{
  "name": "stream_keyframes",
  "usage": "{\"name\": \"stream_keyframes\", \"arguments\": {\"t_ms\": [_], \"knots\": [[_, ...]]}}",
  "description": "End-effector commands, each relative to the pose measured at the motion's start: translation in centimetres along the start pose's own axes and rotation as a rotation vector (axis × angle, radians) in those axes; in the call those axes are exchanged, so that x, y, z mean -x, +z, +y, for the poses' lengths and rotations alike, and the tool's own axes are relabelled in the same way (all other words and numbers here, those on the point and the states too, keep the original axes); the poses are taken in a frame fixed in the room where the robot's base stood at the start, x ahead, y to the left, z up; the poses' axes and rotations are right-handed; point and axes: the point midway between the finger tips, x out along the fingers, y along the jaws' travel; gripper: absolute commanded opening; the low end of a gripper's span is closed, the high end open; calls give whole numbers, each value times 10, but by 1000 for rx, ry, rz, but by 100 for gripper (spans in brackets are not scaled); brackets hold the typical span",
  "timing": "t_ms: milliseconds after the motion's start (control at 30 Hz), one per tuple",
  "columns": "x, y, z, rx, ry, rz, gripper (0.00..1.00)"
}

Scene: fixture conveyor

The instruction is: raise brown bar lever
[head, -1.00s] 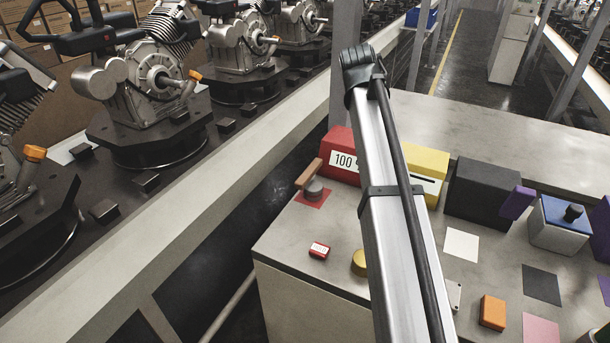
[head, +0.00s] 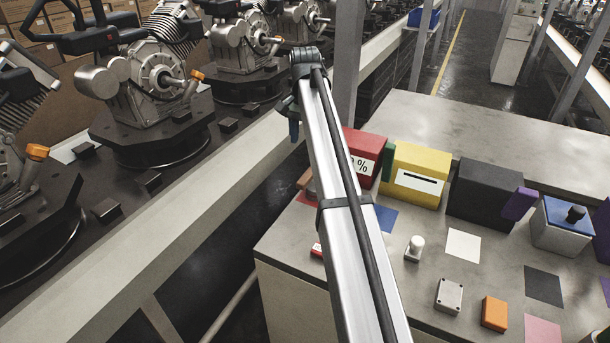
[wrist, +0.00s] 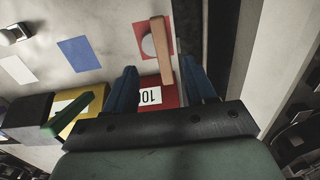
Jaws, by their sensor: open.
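The brown bar lever (head: 304,180) is on the left of the bench in front of the red box, partly hidden by my arm in the head view. In the wrist view the brown bar (wrist: 161,50) lies over a red square (wrist: 149,50) beside a grey round hub (wrist: 148,46). My gripper (wrist: 163,84) is open and empty. Its two blue fingers are spread to either side of the bar's near end in that picture, and I see no contact. In the head view only a blue finger (head: 293,127) shows below the arm's end.
A red box (head: 365,150) marked with a percent label stands behind the lever. A yellow box (head: 416,176) with a green bar (head: 388,161) and a black box (head: 483,190) stand to its right. A white knob (head: 414,248) is in front. The conveyor with engines (head: 150,85) runs at left.

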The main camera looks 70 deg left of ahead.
Motion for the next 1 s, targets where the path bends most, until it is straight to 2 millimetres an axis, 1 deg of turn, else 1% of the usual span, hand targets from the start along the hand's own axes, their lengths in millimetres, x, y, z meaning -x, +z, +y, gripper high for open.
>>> {"name": "stream_keyframes", "arguments": {"t_ms": [167,600,800,1000], "knots": [[-24,1,1,1,0,0,55],[-99,0,1,3,0,1,55],[-122,0,1,3,0,2,55],[-131,0,0,3,-1,3,55]]}}
